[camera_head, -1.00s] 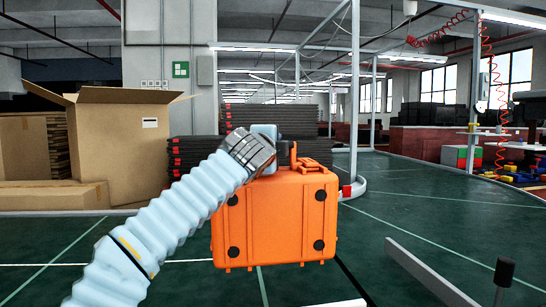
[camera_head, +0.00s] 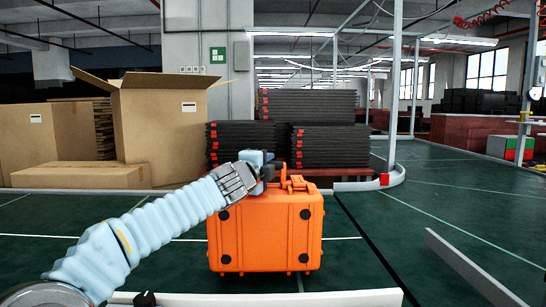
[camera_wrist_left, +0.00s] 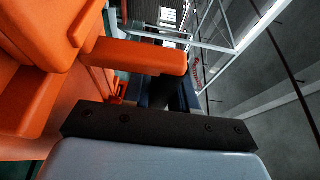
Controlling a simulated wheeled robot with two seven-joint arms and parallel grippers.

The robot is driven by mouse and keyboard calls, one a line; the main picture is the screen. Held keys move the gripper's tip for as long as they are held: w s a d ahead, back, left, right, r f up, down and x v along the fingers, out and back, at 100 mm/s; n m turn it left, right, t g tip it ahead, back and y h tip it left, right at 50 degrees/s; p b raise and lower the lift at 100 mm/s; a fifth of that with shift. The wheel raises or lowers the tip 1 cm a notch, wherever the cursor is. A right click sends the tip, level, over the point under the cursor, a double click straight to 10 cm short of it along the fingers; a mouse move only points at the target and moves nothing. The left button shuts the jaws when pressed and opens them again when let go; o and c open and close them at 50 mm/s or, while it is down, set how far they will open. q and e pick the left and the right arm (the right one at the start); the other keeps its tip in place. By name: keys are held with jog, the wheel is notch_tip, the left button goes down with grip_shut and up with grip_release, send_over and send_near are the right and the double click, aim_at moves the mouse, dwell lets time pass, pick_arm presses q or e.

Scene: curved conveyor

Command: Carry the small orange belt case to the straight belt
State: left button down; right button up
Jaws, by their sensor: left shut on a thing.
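The orange case (camera_head: 265,232) is upright in the middle of the head view, with its handle on top and dark round fittings on its face. My left gripper (camera_head: 268,174) is at the top of the case, shut on it near the handle. In the left wrist view the orange case (camera_wrist_left: 40,100) fills the left side, and an orange bar (camera_wrist_left: 140,55) of it runs to the dark fingers. The fingertips are partly hidden there. My right gripper is not in view.
Green belt surface (camera_head: 470,215) spreads around the case, with pale lines and low metal rails (camera_head: 465,262). Open cardboard boxes (camera_head: 160,130) stand at the back left. Stacks of black trays (camera_head: 325,145) stand behind the case. A grey post (camera_head: 396,80) rises at right.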

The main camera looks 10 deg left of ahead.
pick_arm(q)
jog(key=shift+d+f+b, duration=0.1)
jog(key=shift+f+b, duration=0.5)
jog(key=shift+f, duration=0.6)
jog(key=c, duration=1.4)
grip_release()
jog(key=shift+f, duration=0.2)
jog(key=o, duration=0.5)
jog(key=shift+r, duration=0.1)
jog(key=shift+r, duration=0.2)
jog(key=s, duration=0.1)
jog(key=s+b, duration=0.1)
jog(key=s, duration=0.1)
jog(key=shift+a+f, duration=0.2)
jog(key=shift+f, duration=0.05)
jog(key=s+a+b, duration=0.1)
jog(key=s, duration=0.8)
